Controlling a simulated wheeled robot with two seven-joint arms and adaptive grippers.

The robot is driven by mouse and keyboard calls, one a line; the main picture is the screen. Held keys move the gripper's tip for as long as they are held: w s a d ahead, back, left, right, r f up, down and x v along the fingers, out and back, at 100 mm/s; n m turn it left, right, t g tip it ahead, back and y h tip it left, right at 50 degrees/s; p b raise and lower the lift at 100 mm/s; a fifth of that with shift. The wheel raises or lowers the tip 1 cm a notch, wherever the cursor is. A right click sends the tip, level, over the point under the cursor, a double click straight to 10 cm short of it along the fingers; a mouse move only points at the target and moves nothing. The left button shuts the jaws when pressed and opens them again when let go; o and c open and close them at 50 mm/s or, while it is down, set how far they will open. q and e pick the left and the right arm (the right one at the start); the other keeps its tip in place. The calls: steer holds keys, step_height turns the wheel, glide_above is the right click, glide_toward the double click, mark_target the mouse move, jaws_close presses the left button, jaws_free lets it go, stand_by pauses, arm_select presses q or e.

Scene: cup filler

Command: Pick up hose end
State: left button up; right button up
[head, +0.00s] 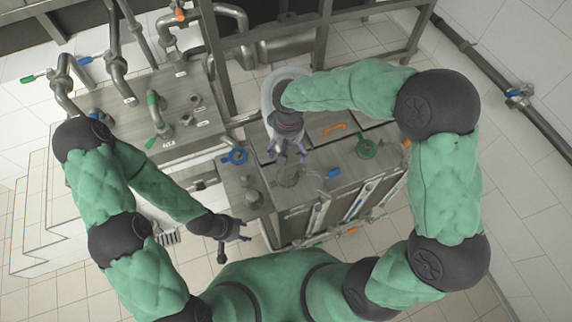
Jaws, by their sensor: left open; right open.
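A pale, translucent hose (267,96) arches behind my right wrist, above the metal machine (232,178). The hose's end is not clearly visible; my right wrist and gripper cover part of that area. My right gripper (287,158) points down over the machine's top with its purple-grey fingers apart and nothing seen between them. I cannot tell whether it touches the hose. My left gripper (246,230) is open and empty, low at the machine's left front side.
The machine's top carries a blue valve (236,156), a green valve (366,148), an orange handle (335,127) and a blue handle (333,173). A second metal unit with pipes (180,100) stands at the back left. White steps (50,215) are at the left.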

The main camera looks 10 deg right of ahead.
mark_target(289, 152)
steer(key=shift+d+f, duration=0.15)
steer(key=shift+f, duration=1.8)
steer(key=c, duration=1.6)
steer(key=shift+w+r, duration=0.1)
steer(key=shift+c, duration=0.9)
steer(key=shift+r, duration=0.15)
